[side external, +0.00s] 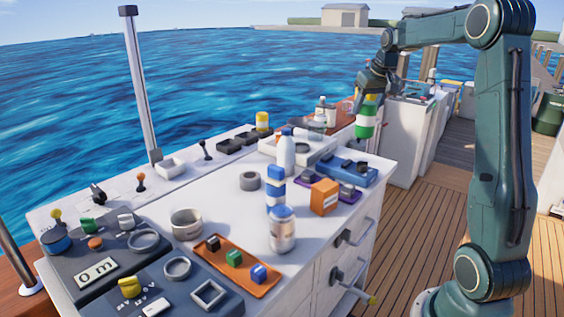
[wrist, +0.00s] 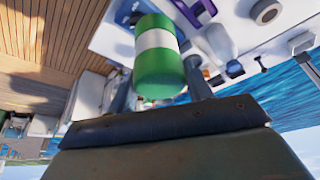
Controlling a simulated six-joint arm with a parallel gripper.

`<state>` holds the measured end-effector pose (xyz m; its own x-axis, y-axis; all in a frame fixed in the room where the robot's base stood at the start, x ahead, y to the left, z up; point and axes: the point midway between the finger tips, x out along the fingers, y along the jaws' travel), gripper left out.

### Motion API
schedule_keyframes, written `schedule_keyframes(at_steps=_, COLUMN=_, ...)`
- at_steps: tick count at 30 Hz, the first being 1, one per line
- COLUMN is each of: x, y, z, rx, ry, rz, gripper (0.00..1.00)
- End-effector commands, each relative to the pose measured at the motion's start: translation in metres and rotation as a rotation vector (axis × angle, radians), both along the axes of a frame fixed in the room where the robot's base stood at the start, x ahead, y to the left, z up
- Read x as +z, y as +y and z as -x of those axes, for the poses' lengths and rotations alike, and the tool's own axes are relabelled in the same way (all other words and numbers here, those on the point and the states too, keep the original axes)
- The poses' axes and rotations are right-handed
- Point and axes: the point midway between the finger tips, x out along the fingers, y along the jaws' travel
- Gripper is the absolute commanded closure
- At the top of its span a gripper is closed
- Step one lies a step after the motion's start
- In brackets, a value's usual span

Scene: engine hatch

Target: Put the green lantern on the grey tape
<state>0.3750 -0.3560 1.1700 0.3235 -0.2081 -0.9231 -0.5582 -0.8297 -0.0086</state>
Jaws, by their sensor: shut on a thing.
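The green lantern (side external: 365,131), a green cylinder with a white band, hangs in my gripper (side external: 370,92) above the far right end of the white counter. In the side view it has a yellow part at its top. My gripper is shut on it; the lantern (wrist: 158,60) also shows between the fingers in the wrist view. The grey tape (side external: 250,180), a dark grey ring, lies flat on the counter top left of and nearer than the lantern, with nothing on it. The tape also shows at the upper right of the wrist view (wrist: 265,11).
A white bottle (side external: 286,153), a blue and white stack (side external: 275,194), an orange box (side external: 323,197) and a blue case (side external: 345,169) stand near the tape. A jar (side external: 283,232) and an orange tray (side external: 222,275) are nearer. Bare counter lies around the tape's left.

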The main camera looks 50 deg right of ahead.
Motion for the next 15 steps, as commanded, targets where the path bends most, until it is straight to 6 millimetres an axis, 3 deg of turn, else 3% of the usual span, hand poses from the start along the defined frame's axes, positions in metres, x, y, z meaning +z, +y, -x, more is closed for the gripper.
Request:
schedule_keyframes(at_steps=8, x=-0.004, y=0.021, z=-0.053, rx=0.106, ry=0.000, rz=0.000, gripper=0.77)
schedule_keyframes(at_steps=15, x=-0.012, y=0.048, z=-0.120, rx=0.226, ry=-0.001, rz=0.000, gripper=0.77)
